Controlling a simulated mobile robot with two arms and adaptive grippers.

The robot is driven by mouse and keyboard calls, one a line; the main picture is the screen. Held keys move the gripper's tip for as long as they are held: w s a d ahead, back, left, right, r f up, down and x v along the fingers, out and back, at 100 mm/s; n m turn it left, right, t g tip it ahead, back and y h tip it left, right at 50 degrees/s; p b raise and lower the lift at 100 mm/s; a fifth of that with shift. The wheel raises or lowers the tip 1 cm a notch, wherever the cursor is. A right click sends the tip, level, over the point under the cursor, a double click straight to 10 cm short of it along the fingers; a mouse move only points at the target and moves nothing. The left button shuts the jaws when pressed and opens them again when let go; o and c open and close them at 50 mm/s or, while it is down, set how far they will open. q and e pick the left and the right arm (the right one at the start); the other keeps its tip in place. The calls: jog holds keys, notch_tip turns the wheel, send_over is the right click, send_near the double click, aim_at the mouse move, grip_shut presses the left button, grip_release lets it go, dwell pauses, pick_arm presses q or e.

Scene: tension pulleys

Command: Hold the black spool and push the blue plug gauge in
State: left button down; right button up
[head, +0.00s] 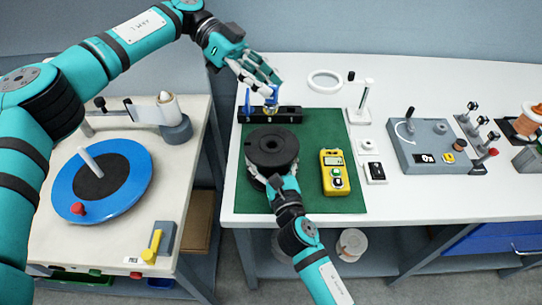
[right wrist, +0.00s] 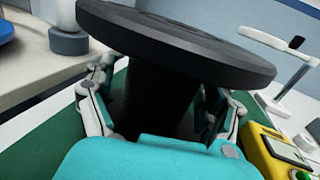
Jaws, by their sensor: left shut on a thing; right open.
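The black spool (head: 272,148) stands upright on the green mat (head: 345,200); its wide flange and core also show in the right wrist view (right wrist: 175,40). My right gripper (head: 268,182) is at the spool's near side, below the top flange. In the right wrist view its open fingers (right wrist: 160,110) stand either side of the dark core. My left gripper (head: 270,90) is shut on a blue plug gauge (head: 272,98) at the black rack (head: 285,114); its fingers partly cover it. Whether the gauge is seated in the rack cannot be told. Another blue gauge (head: 248,102) stands at the rack's left end.
A yellow meter (head: 335,173) lies right of the spool. A white ring (head: 325,81) and a small stand (head: 361,100) are behind it. A grey box (head: 420,145) is farther right. A blue disc (head: 130,180) is on the left table.

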jog(key=shift+c, duration=0.4)
jog(key=c, duration=1.3)
pick_arm(q)
jog(key=m+t, duration=0.1)
jog(key=m, duration=0.1)
send_over(265, 141)
jog(key=shift+f, duration=4.45)
jog(key=shift+f, duration=0.15)
